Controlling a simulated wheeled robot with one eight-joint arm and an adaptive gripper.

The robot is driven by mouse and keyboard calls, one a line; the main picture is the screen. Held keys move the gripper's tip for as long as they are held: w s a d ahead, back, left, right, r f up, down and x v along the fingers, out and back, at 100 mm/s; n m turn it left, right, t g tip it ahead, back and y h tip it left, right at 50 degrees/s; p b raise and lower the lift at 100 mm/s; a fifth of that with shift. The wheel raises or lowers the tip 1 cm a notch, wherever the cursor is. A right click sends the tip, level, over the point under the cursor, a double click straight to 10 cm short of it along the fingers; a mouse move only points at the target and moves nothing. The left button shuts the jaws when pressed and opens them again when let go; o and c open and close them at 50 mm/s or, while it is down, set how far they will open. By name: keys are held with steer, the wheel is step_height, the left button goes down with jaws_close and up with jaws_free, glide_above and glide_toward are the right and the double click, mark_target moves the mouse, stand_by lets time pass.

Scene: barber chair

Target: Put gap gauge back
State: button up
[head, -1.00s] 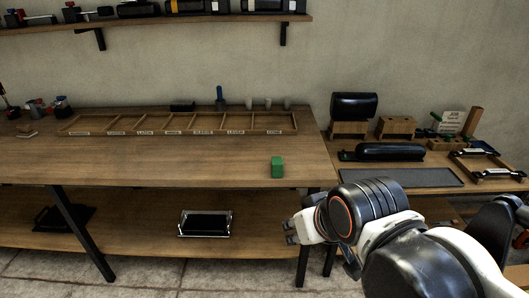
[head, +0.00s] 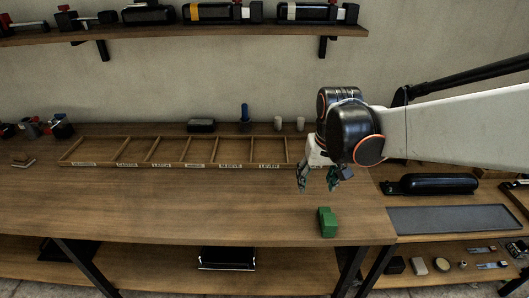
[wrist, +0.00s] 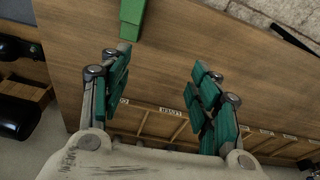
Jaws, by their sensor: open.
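A small green block (head: 327,222), which I take to be the gap gauge, sits on the wooden bench top near its front right corner. Its end also shows at the top edge of the wrist view (wrist: 132,12). My gripper (head: 320,182) is open and empty above the bench, a little behind the block, with its fingers pointing down. In the wrist view, the green-padded fingers are spread, and the block lies beyond the left finger, apart from it. A shallow wooden tray (head: 194,166) with several labelled compartments lies along the back of the bench; its right end is hidden by my gripper.
A blue upright item (head: 245,113), small pale cylinders (head: 278,123) and a black box (head: 201,125) stand behind the tray. A lower side bench at right holds a grey mat (head: 450,219) and a black roll (head: 432,184). The front middle of the bench is clear.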

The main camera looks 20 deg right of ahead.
steer(key=g+p, duration=0.2)
glide_above(329, 214)
steer(key=a, duration=0.1)
step_height(329, 214, down, 2)
steer(key=f, duration=0.1)
steer(key=shift+m, duration=0.4)
steer(key=f+b, duration=0.2)
steer(key=f, duration=0.2)
steer(key=f+b, duration=0.2)
steer(key=f, duration=0.3)
steer(key=d+f+b, duration=0.1)
steer(key=f+b, duration=0.1)
steer(key=f, duration=0.2)
steer(key=shift+f, duration=0.3)
steer(key=shift+r, duration=0.1)
steer(key=shift+c, duration=0.3)
steer(key=c, duration=1.2)
steer(key=shift+r, duration=0.1)
